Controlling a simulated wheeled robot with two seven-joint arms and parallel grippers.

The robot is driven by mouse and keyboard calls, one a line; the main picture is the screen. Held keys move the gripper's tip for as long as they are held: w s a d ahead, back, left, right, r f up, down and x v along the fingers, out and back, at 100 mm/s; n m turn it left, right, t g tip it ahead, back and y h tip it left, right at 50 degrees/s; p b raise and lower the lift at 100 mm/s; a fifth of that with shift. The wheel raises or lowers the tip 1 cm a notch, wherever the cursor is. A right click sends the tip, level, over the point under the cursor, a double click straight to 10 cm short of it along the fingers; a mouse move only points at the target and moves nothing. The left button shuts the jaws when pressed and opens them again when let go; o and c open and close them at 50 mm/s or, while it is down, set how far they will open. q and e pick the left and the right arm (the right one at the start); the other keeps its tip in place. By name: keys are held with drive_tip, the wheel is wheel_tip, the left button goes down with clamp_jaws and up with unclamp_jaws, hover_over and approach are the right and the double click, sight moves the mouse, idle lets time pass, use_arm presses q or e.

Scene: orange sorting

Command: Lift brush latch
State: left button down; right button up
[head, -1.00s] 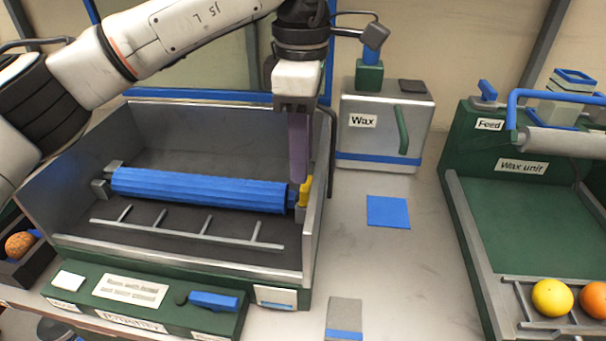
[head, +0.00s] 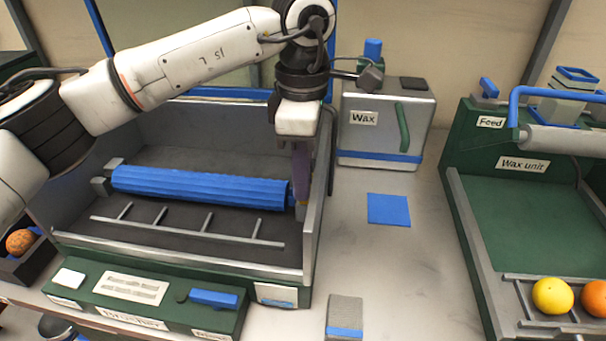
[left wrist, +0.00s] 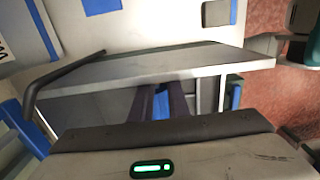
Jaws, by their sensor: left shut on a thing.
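The blue brush roller (head: 200,188) lies across the inside of the grey brusher bin (head: 290,258), its right end near the right wall. My left gripper (head: 302,203) points down at that end, beside the right wall, and is shut on the brush latch. The latch is almost wholly hidden behind the fingers in the head view. In the left wrist view, the dark fingers (left wrist: 161,103) reach down past the bin wall (left wrist: 150,70), with blue showing between them. My right gripper is not in view.
A grey Wax box (head: 385,130) stands right of the bin. The green Wax unit (head: 520,215) is at far right, with a yellow fruit (head: 552,295) and an orange (head: 595,298).

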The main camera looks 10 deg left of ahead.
use_arm(q)
drive_tip(key=shift+w+r+g+p, duration=0.35)
drive_tip(key=shift+r+g+p, duration=0.45)
drive_tip(key=shift+p, duration=1.4)
drive_tip(key=shift+w+r+g+p, duration=0.1)
drive_tip(key=shift+w+g+p, duration=0.15)
drive_tip(key=shift+p, duration=0.3)
drive_tip(key=shift+w+r+g+p, duration=0.1)
drive_tip(key=shift+w+g+p, duration=0.35)
drive_tip(key=shift+g+p, duration=0.85)
drive_tip(key=shift+t, duration=0.25)
drive_tip(key=c, duration=1.7)
unclamp_jaws()
